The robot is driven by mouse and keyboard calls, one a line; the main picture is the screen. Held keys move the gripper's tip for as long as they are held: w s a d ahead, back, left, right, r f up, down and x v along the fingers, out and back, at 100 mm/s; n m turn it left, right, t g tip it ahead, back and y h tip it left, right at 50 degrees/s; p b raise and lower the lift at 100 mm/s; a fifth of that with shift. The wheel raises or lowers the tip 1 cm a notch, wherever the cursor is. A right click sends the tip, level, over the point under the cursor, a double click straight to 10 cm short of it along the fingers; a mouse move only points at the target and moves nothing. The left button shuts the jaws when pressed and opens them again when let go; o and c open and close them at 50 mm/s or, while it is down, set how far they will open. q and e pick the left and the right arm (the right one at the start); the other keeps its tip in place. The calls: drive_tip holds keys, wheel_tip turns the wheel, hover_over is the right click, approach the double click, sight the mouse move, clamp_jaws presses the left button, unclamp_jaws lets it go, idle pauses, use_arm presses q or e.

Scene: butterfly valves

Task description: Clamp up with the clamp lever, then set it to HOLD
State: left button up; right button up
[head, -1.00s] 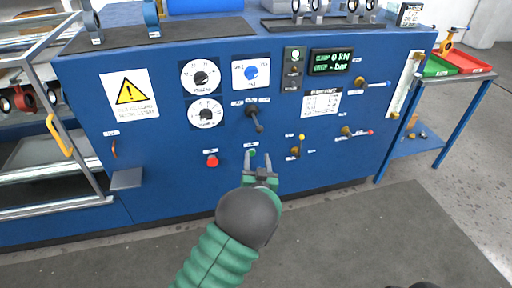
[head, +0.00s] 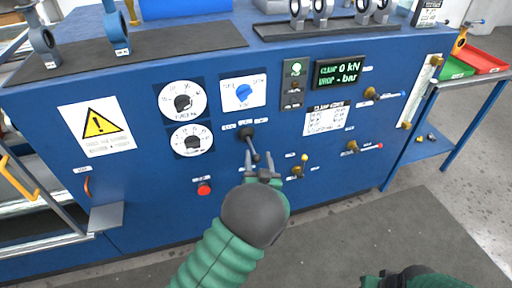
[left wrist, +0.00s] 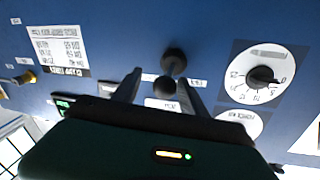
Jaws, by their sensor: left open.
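The clamp lever (head: 248,134) is a black lever with a ball knob on the blue panel, under a row of small labels. It points down and slightly right. My left gripper (head: 263,177) is open just below its knob in the head view. In the left wrist view, which is upside down, the lever (left wrist: 174,62) and its knob (left wrist: 165,86) show between the spread fingers (left wrist: 160,92); I cannot tell whether they touch. The display (head: 340,73) reads CLAMP 0 kN and DROP - bar. Only part of my right arm shows at the bottom right; its fingertips are hidden.
A red button (head: 204,189) sits left of the gripper. A grey ledge (head: 106,217) juts out lower left.

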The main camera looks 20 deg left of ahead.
use_arm(q)
drive_tip(key=shift+a+r, duration=0.15)
drive_tip(key=shift+a, duration=0.3)
drive_tip(key=shift+d, duration=0.25)
drive_tip(key=c, duration=0.6)
drive_tip(key=shift+a, duration=0.1)
clamp_jaws()
